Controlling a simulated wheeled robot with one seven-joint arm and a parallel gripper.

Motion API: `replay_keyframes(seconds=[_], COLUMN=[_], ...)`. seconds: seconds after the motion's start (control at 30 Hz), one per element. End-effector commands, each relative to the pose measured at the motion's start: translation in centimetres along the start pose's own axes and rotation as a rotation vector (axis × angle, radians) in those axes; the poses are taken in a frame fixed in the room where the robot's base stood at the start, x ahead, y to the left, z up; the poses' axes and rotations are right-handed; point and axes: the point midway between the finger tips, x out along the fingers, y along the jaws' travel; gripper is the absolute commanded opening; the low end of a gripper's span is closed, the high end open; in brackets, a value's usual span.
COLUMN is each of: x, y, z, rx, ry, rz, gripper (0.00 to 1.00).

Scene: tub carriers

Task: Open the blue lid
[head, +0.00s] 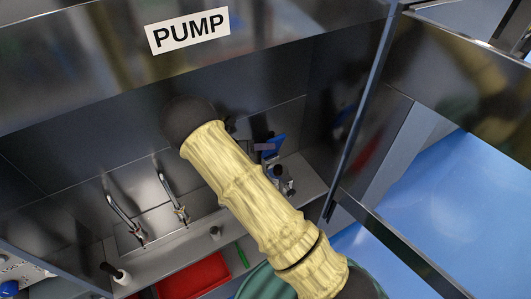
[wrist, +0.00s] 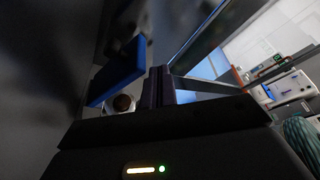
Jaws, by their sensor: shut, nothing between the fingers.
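The blue lid (wrist: 118,72) is a flat slab left of my fingers in the wrist view. It stands tilted above a pale round rim (wrist: 121,103) with a brown inside, so the mouth shows at least partly uncovered. In the head view the lid (head: 275,144) is a small blue piece just past my arm, over the back shelf. My gripper (wrist: 161,86) is shut and empty, its dark fingers together close to the lid's right edge. I cannot tell whether they touch it. In the head view my arm hides most of the gripper.
Two metal taps (head: 174,201) stand on the grey shelf at left. A red tray (head: 194,275) lies lower down. A dark panel marked PUMP (head: 188,31) spans above, and a metal post (head: 362,105) stands right of the arm. Blue floor (head: 445,190) is clear at right.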

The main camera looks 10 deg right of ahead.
Motion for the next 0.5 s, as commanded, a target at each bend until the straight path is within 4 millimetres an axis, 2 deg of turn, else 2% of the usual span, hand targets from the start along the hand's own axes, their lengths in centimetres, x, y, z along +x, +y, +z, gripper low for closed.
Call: replay_keyframes(seconds=[0.3, 0.5], x=[-1.2, -1.6], y=[-3.3, -4.5], z=[3.4, 4.6], rx=[0.004, 0.0], ry=[0.0, -0.001], rz=[0.002, 0.001], gripper=[0.0, 0.0])
